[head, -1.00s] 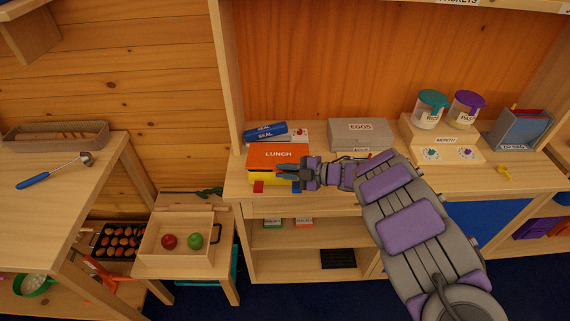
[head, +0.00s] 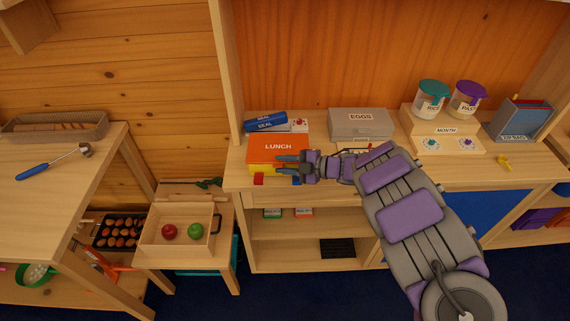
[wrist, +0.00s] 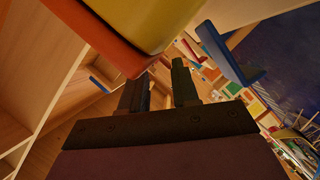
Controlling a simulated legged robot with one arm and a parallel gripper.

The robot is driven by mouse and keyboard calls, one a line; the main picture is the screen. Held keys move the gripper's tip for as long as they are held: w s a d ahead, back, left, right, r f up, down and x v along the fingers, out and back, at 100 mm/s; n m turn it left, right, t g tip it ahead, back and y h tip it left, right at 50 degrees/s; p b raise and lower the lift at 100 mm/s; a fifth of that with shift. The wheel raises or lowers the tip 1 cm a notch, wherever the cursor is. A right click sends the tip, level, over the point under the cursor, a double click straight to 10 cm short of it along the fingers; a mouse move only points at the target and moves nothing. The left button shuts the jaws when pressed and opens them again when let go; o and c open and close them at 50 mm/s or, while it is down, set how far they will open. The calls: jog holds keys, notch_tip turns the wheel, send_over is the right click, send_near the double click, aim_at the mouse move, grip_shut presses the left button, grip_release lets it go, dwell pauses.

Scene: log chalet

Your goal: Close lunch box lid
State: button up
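The lunch box (head: 262,168) has a yellow body and an orange lid (head: 278,147) marked LUNCH. It stands at the left end of the counter. The lid lies over the body in the head view; I cannot tell whether a gap remains under it. My gripper (head: 280,164) is at the front right of the box, its fingers pointing left. In the wrist view, the two fingers of my gripper (wrist: 160,80) are apart with nothing between them. The box's orange part (wrist: 105,40) and yellow part (wrist: 150,18) are close above the fingertips. Contact is unclear.
A blue SEAL box (head: 265,121) lies behind the lunch box. A grey EGGS box (head: 360,125) stands to its right. A small red block (head: 258,179) lies at the counter's front edge. Jars (head: 430,100) stand farther right. The counter (head: 420,178) is mostly clear in front.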

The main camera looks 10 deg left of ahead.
jog(key=p+v, duration=0.2)
jog(key=v, duration=1.5)
jog(key=shift+d+p, duration=0.2)
jog(key=shift+p, duration=0.15)
